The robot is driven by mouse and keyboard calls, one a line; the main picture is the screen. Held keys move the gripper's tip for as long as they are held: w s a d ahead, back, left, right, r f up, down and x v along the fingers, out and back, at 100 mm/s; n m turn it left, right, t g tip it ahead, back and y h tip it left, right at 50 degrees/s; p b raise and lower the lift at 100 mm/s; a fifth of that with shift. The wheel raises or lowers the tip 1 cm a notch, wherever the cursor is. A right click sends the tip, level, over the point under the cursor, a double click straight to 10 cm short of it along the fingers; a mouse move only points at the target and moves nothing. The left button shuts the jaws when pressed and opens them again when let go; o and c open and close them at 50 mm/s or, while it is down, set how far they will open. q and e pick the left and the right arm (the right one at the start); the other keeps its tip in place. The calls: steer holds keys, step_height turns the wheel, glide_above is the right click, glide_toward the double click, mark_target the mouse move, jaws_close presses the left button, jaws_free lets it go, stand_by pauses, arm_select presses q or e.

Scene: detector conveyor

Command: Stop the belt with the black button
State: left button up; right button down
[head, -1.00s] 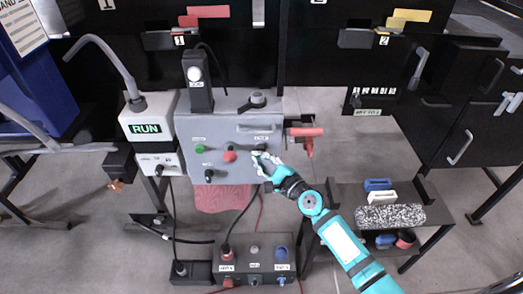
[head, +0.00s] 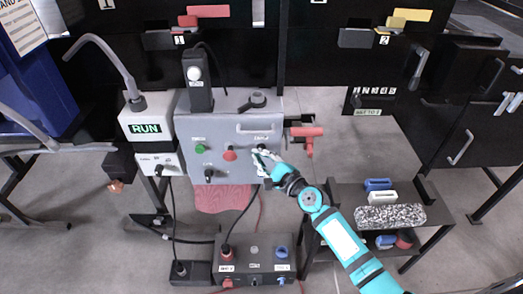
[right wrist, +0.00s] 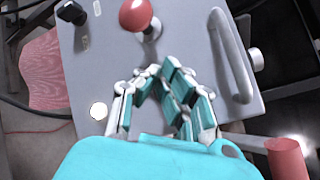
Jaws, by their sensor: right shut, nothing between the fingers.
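The grey control panel (head: 225,175) carries a green button (head: 200,149), a red mushroom button (head: 230,155) and a small black control (head: 209,176) below them. My right gripper (head: 261,154) is shut and empty at the panel's right part, just right of the red button and beneath a small label. Its fingers cover whatever control sits there, and I cannot tell whether they touch it. In the right wrist view the shut fingers (right wrist: 158,74) point at the panel, between the red button (right wrist: 135,14) and the grey handle (right wrist: 233,55). My left gripper is out of view.
A lit RUN sign (head: 145,128) stands left of the panel. A red-handled part (head: 307,135) sticks out at the panel's right edge, near my arm. A button box (head: 254,262) lies below, with cables. A shelf (head: 345,210) at right holds several blocks.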

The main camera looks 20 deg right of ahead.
steer(key=shift+w+d, duration=0.15)
steer(key=shift+w, duration=0.4)
stand_by(0.6)
steer(key=shift+s, duration=0.1)
steer(key=shift+s+a, duration=0.25)
steer(key=shift+s, duration=0.6)
steer(key=s+p, duration=0.1)
steer(key=s, duration=0.1)
steer(key=s+a, duration=0.1)
steer(key=s, duration=0.1)
steer(key=shift+s+a+p, duration=0.2)
steer(key=shift+s+p, duration=0.2)
stand_by(0.5)
